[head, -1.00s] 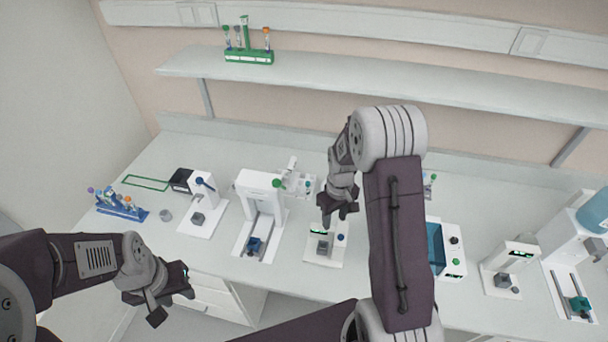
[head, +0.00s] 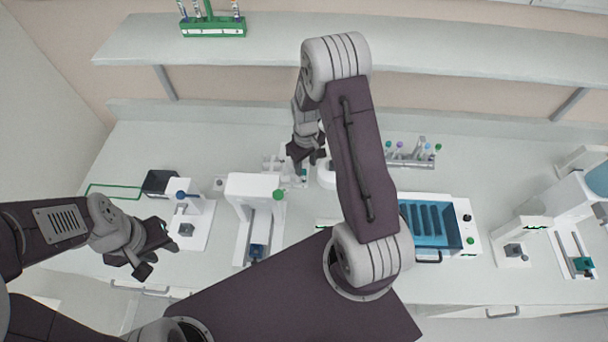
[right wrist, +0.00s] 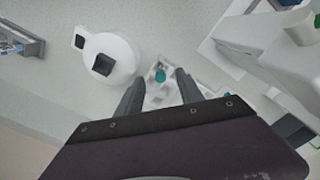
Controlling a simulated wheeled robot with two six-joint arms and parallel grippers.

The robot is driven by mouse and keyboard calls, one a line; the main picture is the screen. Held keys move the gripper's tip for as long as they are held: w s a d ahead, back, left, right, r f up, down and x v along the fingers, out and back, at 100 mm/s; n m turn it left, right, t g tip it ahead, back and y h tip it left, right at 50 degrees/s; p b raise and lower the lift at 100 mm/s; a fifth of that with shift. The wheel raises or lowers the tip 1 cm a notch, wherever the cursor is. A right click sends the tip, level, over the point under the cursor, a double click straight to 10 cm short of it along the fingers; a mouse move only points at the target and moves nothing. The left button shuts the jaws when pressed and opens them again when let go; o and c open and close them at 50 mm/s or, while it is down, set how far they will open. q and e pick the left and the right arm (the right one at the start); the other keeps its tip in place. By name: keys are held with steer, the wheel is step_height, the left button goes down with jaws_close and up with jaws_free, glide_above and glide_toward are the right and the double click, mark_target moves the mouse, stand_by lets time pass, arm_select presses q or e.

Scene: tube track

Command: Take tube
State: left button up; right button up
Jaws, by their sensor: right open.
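A teal-topped tube (right wrist: 160,75) stands in a small white rack (right wrist: 157,97) in the right wrist view. The rack also shows in the head view (head: 272,165), partly hidden by my gripper. My right gripper (head: 306,160) is open and empty above the rack at the back of the bench. In the right wrist view its two fingers (right wrist: 158,88) lie either side of the tube in the picture; I cannot tell how far above it they are. My left gripper (head: 158,257) is open and empty at the bench's front left.
A grey rack with several capped tubes (head: 410,160) stands at the back right of my right arm. A white tall device (head: 254,185) stands left of the gripper. A blue-troughed machine (head: 462,228) is at right. A green tube rack (head: 213,30) sits on the shelf.

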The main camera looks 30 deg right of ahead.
mark_target(304, 171)
steer(key=shift+w+f, duration=0.25)
steer(key=shift+w+f+p, duration=0.25)
steer(key=shift+f+p, duration=0.15)
steer(key=shift+f, duration=0.15)
steer(key=shift+w+f+p, duration=0.25)
steer(key=shift+f+p, duration=0.15)
steer(key=shift+f, duration=0.1)
step_height(304, 171, down, 2)
steer(key=shift+s+a+f+p, duration=0.1)
steer(key=shift+s+f+p, duration=0.05)
steer(key=shift+f+p, duration=0.15)
steer(key=shift+s+f, duration=0.2)
steer(key=shift+f, duration=0.05)
steer(key=shift+w+f, duration=0.1)
steer(key=shift+w, duration=0.15)
jaws_close()
arm_select(q)
steer(key=shift+w+r, duration=0.3)
steer(key=shift+r, duration=0.25)
steer(key=shift+w+r, duration=0.25)
steer(key=shift+r, duration=0.25)
arm_select(e)
steer(key=shift+s, duration=0.1)
